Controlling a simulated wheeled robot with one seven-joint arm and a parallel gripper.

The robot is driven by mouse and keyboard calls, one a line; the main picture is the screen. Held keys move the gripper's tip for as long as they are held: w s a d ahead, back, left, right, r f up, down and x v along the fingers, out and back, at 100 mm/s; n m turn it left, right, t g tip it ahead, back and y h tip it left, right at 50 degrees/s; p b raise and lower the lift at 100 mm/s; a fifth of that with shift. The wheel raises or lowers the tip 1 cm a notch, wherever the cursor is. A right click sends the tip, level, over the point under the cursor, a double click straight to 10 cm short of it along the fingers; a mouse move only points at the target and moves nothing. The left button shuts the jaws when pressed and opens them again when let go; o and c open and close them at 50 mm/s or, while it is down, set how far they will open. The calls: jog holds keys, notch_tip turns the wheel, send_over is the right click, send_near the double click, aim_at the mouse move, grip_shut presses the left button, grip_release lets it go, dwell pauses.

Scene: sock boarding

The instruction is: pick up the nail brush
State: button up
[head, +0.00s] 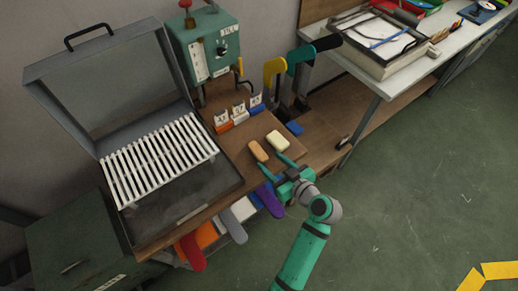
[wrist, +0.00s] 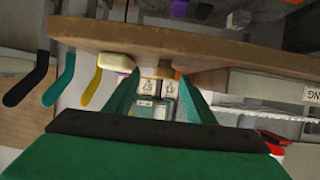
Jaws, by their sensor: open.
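A tan, rounded block (head: 258,150), which looks like the nail brush, lies on the brown wooden bench top near its front right edge. Its bristles cannot be made out. A cream block (head: 277,141) lies just right of it; it also shows in the wrist view (wrist: 115,62), left of the fingers. My green gripper (head: 272,163) is open and empty at the bench edge, close in front of both blocks. In the wrist view the gap between my fingers (wrist: 160,80) holds nothing. The tan block is hard to tell from the wood there.
An open grey case with a white slatted rack (head: 160,160) stands left. Small numbered bins (head: 239,115) sit behind the blocks. Yellow and teal sock forms (head: 273,70) stand at the back right. Red, grey and purple forms (head: 269,200) hang below the front edge.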

aim_at(261, 155)
jog(key=shift+w+a+f, duration=0.5)
jog(key=shift+w+a, duration=0.25)
jog(key=shift+a, duration=0.15)
jog(key=shift+a+r+x, duration=0.1)
jog(key=shift+r+x, duration=0.05)
jog(key=shift+x, duration=0.75)
jog(key=shift+a+r+x, duration=0.1)
jog(key=shift+r+x, duration=0.1)
jog(key=shift+x, duration=0.7)
jog(key=shift+r+x, duration=0.15)
jog(key=shift+x, duration=0.75)
jog(key=shift+w, duration=0.1)
jog(key=c, duration=1.1)
